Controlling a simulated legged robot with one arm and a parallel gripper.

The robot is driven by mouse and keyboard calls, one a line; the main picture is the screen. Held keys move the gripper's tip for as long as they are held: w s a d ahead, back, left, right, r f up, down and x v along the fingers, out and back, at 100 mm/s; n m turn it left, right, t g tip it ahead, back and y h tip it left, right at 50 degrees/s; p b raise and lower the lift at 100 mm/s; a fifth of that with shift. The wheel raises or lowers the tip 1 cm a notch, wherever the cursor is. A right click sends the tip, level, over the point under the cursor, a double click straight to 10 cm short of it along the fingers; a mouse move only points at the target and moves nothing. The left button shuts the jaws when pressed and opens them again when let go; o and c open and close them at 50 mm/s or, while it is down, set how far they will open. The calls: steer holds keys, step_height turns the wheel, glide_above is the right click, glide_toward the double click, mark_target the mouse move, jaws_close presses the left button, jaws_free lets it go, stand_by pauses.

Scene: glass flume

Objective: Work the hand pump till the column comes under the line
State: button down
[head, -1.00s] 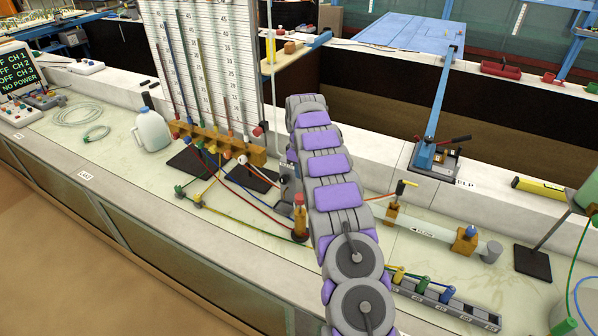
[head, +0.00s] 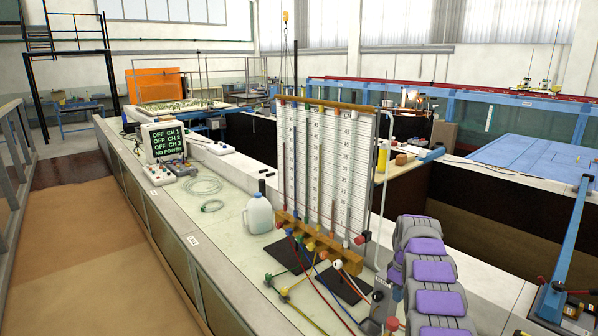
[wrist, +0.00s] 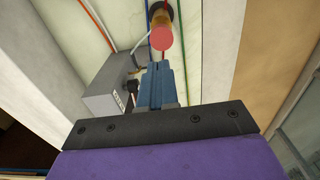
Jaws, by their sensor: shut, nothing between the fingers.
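The manometer board (head: 330,165) stands upright with several tubes in front of numbered scales and a brass manifold (head: 318,238) at its foot. The liquid levels and any marked line are too small to read. What looks like the hand pump, a brass cylinder with a red knob (wrist: 162,38), shows in the wrist view; in the head view only its red top (head: 392,323) shows beside my arm. My gripper (wrist: 160,66) is shut and empty, its blue fingertips just short of the knob in the picture. Contact cannot be told. The head view does not show my gripper.
A grey box (wrist: 110,95) stands left of the fingers in the wrist view. Coloured hoses run across the bench below the manifold. A white jug (head: 258,214), coiled clear tubing (head: 200,187) and a display (head: 165,141) reading NO POWER stand left. The front bench strip is fairly clear.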

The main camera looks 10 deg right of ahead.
steer(key=shift+a, duration=0.15)
steer(key=shift+w+r, duration=0.1)
steer(key=shift+d+r+b, duration=0.2)
steer(key=shift+r+b, duration=0.7)
steer(key=shift+r, duration=1.45)
steer(key=shift+f, duration=0.1)
